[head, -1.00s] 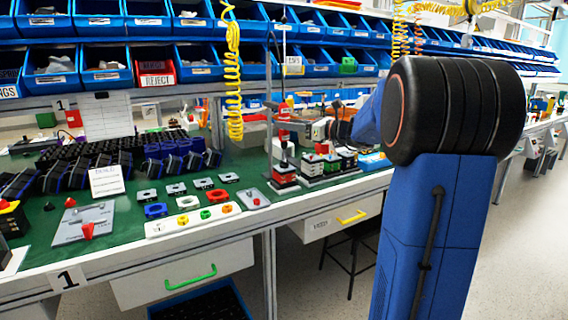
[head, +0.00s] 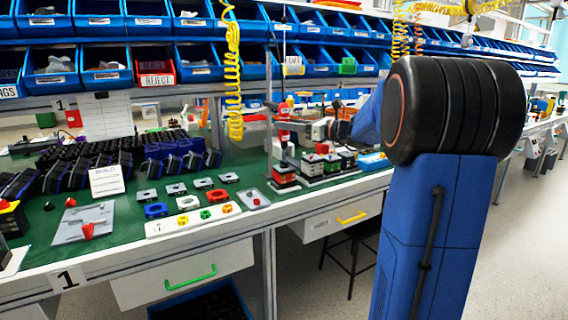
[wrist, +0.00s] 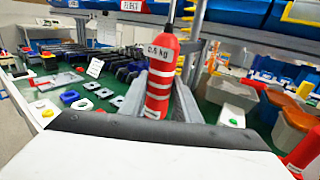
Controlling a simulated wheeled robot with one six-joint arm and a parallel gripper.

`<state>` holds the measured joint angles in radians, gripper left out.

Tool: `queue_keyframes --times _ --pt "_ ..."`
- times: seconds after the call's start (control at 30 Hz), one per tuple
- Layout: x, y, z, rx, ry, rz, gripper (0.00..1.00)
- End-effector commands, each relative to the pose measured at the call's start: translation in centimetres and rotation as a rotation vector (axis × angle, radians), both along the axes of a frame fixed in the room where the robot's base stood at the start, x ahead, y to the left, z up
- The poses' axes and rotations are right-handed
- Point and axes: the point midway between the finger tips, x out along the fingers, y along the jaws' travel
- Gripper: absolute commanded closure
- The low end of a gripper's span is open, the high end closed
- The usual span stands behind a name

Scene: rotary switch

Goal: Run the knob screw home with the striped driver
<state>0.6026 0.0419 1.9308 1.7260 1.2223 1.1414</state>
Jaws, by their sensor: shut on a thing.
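The striped driver, red with white bands, stands roughly upright between my gripper's two grey fingers (wrist: 160,98) in the wrist view. The driver (wrist: 160,80) has a pale lettered band near its top. In the head view my gripper (head: 318,129) reaches in from the right, with the red driver (head: 284,134) at its left end, above the bench. Small stacked switch units (head: 284,175) in red, black and green stand below it. A red knob (head: 321,148) tops a unit to the right. The knob screw and the driver's tip cannot be made out.
A white tray (head: 165,227) with coloured rings lies at the bench's front. Rows of blue bins (head: 105,70) stand behind. A yellow coiled hose (head: 234,85) hangs left of my gripper.

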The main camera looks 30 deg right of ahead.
Motion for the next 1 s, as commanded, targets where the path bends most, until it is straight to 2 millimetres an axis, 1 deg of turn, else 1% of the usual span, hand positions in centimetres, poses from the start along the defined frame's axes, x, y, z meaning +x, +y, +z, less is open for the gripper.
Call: queue_keyframes --times 0.13,0.27,1.0 --pt "0.0 0.0 -0.1 0.0 0.002 0.0 0.93" --pt "0.0 0.0 0.2 -0.001 0.001 0.0 0.93" --pt "0.0 0.0 3.8 -0.001 0.0 0.0 0.93"
